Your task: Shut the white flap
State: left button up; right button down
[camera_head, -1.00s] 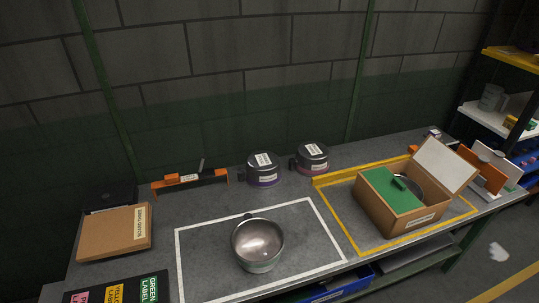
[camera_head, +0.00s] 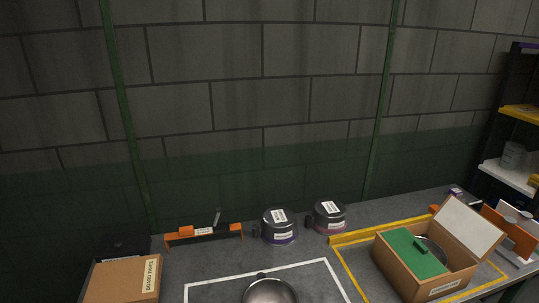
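The white flap (camera_head: 467,228) stands raised and tilted back on the right side of a brown box (camera_head: 404,279) at the right of the table. A round metal pot piece (camera_head: 432,250) shows in the opening between the two flaps, partly hidden. Neither of my grippers is in view.
The box stands inside a yellow-taped area (camera_head: 353,273). Two dark labelled pots (camera_head: 279,226) and an orange hanger (camera_head: 204,234) stand along the back. A metal bowl (camera_head: 270,292) sits at the front, cut off. Another orange hanger (camera_head: 509,236) is right of the flap.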

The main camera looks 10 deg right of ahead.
aim_at(476, 234)
jog(key=l+u, duration=0.15)
jog(key=l, duration=1.3)
jog(key=l+u, duration=0.2)
jog(key=l, duration=0.5)
jog(key=k+l+u, duration=0.15)
jog(key=l, duration=0.55)
jog(key=k+l+u, duration=0.2)
jog(key=l, duration=0.45)
jog(key=k+l+u, duration=0.15)
jog(key=l, duration=0.55)
jog(key=k+l+u, duration=0.2)
jog(key=l, duration=0.45)
jog(key=k+l+u, duration=0.15)
jog(key=l, duration=0.45)
jog(key=k+l+u, duration=0.2)
jog(key=k+l, duration=0.2)
jog(key=l, duration=0.15)
jog(key=k+l+u, duration=0.15)
jog(key=k+l, duration=0.15)
jog(key=l, duration=0.2)
jog(key=k+l, duration=0.25)
jog(key=l, duration=0.15)
jog(key=k+l+u, duration=0.1)
jog(key=k+l, duration=0.15)
jog(key=l, duration=0.15)
